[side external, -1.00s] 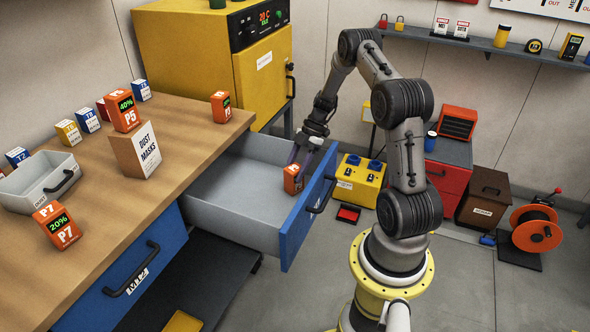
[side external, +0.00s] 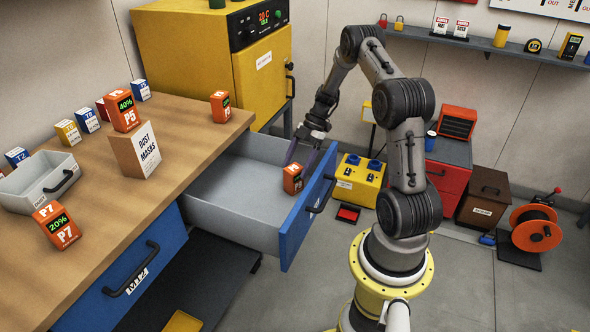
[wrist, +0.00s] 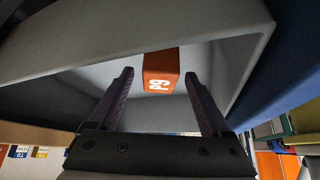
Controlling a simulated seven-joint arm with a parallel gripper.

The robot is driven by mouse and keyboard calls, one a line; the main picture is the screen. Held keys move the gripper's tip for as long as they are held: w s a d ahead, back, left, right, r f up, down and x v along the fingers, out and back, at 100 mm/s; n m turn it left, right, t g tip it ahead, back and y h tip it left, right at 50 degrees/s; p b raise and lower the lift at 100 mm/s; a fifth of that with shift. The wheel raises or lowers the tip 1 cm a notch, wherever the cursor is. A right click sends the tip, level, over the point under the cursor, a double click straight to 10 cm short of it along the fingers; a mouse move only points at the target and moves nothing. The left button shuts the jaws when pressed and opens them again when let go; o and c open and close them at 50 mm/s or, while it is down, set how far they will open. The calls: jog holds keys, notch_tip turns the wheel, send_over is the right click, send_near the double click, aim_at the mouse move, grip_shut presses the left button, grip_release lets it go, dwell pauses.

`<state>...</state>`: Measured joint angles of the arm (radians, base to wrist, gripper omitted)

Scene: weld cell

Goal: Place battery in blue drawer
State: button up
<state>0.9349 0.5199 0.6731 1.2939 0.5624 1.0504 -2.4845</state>
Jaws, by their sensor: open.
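An orange battery (side external: 292,179) stands inside the open blue drawer (side external: 296,232), near its front wall. In the wrist view the battery (wrist: 161,72) reads P9 and sits beyond my fingertips, in line with the gap between them. My gripper (side external: 302,158) is over the drawer, just above the battery; in the wrist view my gripper (wrist: 160,84) has its fingers spread with nothing between them.
The workbench (side external: 180,150) holds a grey bin (side external: 30,190), a dust masks box (side external: 135,150) and several small coloured boxes. A second blue drawer (side external: 145,275) is shut. A yellow oven (side external: 215,60) stands behind. The rest of the open drawer's floor is clear.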

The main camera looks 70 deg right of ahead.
jog(key=v, duration=1)
jog(key=a+r+m+h, duration=0.4)
jog(key=a+r+m, duration=0.2)
jog(key=a+r, duration=1.15)
jog(key=s+a+m+t+h, duration=0.2)
jog(key=s+a+m, duration=0.5)
jog(key=s+a, duration=0.7)
jog(key=shift+s+a+r+t, duration=0.15)
jog(key=shift+a+r+t, duration=0.25)
jog(key=shift+t, duration=0.2)
jog(key=shift+r, duration=0.1)
